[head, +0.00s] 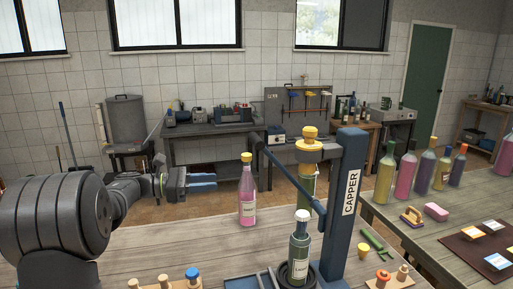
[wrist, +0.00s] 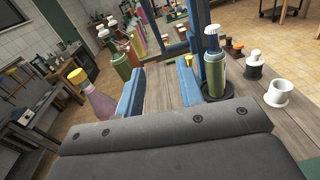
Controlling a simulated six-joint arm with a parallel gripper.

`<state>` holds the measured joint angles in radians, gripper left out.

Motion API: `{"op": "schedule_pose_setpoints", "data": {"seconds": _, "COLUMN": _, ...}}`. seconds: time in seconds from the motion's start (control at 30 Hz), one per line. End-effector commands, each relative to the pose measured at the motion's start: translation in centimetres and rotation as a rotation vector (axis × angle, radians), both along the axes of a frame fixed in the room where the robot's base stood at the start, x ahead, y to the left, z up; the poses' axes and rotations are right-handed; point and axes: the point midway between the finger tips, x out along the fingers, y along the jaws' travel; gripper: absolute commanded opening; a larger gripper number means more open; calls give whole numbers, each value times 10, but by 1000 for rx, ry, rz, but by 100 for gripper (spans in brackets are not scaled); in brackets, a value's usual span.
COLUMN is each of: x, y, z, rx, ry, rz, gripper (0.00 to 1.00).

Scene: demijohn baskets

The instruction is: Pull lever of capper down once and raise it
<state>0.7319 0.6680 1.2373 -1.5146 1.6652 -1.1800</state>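The capper's blue column (head: 350,190), labelled CAPPER, stands upright on the near table. Its blue lever (head: 290,175) slants from the column up and left to a dark end. A green bottle (head: 299,250) with a white top stands upright at the column's foot; it also shows in the wrist view (wrist: 217,68). My gripper (head: 214,180) is in the air left of the lever, apart from it. Its two blue fingers are spread with nothing between them, as the wrist view (wrist: 160,88) shows.
A pink bottle (head: 247,195) with a yellow cap stands on the table between my gripper and the capper. Several bottles line the right table.

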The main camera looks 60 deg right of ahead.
Motion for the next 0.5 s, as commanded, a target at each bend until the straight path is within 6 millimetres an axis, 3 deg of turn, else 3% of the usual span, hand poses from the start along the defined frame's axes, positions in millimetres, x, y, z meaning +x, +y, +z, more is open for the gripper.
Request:
{"op": "schedule_pose_setpoints", "data": {"seconds": 0.03, "x": 16, "y": 8, "z": 15, "rx": -30, "ry": 57, "rz": 16, "gripper": 34}}
{"op": "schedule_pose_setpoints", "data": {"seconds": 0.17, "x": 39, "y": 22, "z": 42, "rx": -84, "ry": 157, "rz": 27, "gripper": 36}}
{"op": "schedule_pose_setpoints", "data": {"seconds": 0.3, "x": 42, "y": 24, "z": 52, "rx": -103, "ry": 190, "rz": 26, "gripper": 64}}
{"op": "schedule_pose_setpoints", "data": {"seconds": 0.5, "x": 18, "y": 2, "z": 58, "rx": -104, "ry": 190, "rz": 24, "gripper": 100}}
